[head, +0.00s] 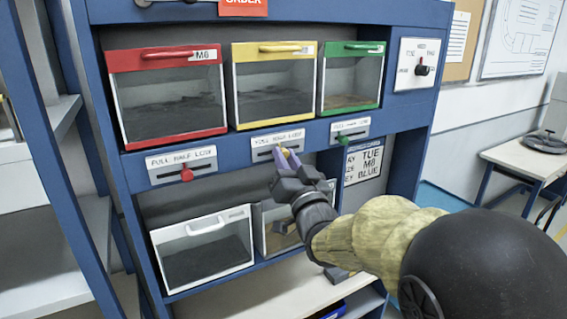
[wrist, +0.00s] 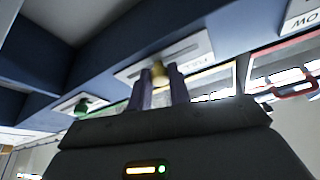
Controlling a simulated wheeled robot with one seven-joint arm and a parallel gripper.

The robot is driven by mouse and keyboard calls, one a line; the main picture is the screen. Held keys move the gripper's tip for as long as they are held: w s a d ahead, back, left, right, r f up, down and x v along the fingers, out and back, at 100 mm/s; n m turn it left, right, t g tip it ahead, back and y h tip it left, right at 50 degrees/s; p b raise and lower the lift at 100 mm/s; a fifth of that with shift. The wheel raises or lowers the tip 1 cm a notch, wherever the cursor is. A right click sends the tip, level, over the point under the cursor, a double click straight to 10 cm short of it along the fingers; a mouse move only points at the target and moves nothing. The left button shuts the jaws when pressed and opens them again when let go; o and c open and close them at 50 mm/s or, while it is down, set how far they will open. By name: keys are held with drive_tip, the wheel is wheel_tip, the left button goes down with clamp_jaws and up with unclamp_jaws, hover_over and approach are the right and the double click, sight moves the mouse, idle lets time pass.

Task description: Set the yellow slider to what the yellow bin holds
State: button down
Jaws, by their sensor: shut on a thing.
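The yellow bin (head: 274,84) sits in the middle of the upper row. Dark contents show behind its clear front, up to roughly half its height. Below it is the yellow slider's plate (head: 262,156), marked FULL, HALF, LOW from left to right. The yellow slider knob (head: 286,152) is near the HALF mark, perhaps a little right of it; my fingers partly hide the slot. My gripper (head: 281,154) is shut on the knob. In the wrist view the knob (wrist: 159,72) shows between my two purple fingers (wrist: 158,85).
A red bin (head: 166,54) and a green bin (head: 351,47) flank the yellow one. The red knob (head: 187,174) and green knob (head: 341,138) are on neighbouring plates. A white bin (head: 203,227) stands below.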

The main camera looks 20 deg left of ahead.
drive_tip(key=c, duration=1.3)
unclamp_jaws()
drive_tip(key=b+v, duration=0.8)
drive_tip(key=v, duration=0.9)
drive_tip(key=shift+s+d+f, duration=0.15)
drive_tip(key=shift+s+f, duration=0.05)
